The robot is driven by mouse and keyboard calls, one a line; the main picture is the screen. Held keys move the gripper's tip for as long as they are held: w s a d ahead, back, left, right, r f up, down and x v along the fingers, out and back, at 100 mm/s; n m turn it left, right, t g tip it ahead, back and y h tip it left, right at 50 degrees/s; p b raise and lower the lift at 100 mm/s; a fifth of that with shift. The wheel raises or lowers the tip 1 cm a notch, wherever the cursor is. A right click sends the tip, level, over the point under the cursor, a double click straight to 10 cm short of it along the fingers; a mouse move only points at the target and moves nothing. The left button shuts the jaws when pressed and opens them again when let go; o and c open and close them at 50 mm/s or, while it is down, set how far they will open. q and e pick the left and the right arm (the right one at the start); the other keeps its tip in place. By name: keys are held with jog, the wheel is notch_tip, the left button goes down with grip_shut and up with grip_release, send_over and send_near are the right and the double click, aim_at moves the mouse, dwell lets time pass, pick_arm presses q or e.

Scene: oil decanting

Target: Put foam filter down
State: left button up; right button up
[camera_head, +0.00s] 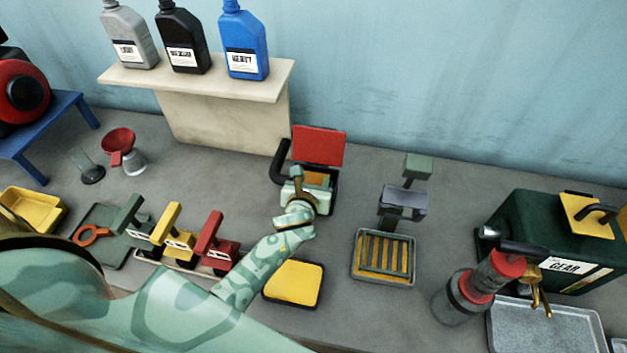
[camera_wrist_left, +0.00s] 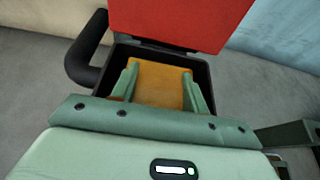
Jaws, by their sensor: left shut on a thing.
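The foam filter (camera_wrist_left: 160,83) is an orange-yellow block. In the left wrist view it sits between the two green fingers of my left gripper (camera_wrist_left: 160,90), which is shut on it. The filter and fingertips are within the opening of a black-walled box (camera_wrist_left: 207,72) with its red lid (camera_wrist_left: 180,20) standing open. I cannot tell whether the filter touches the box floor. In the head view, part of the filter (camera_head: 316,179) shows beyond my left gripper (camera_head: 306,185), in front of the raised red lid (camera_head: 318,146). My right gripper is in neither view.
A yellow pad in a dark tray (camera_head: 293,283) lies in front of the box. A slatted tray (camera_head: 357,268) stands to the right. A row of green, yellow and red handled blocks (camera_head: 180,241) is left of my forearm. A green machine (camera_head: 530,235) stands at far right.

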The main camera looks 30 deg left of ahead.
pick_arm(q)
jog(key=shift+s+d+f, duration=0.1)
jog(key=shift+s+f, duration=0.15)
jog(key=shift+f, duration=0.4)
jog(key=o, duration=1.1)
jog(key=shift+f, duration=0.1)
jog(key=shift+c, duration=0.2)
jog(key=shift+w+r, duration=0.1)
jog(key=shift+r, duration=0.3)
jog(key=shift+s+r+p, duration=0.25)
jog(key=shift+r+p, duration=0.05)
jog(key=shift+p, duration=0.05)
jog(key=p+v, duration=0.2)
jog(key=v, duration=0.9)
jog(key=shift+r, duration=0.35)
jog(key=shift+d, duration=0.1)
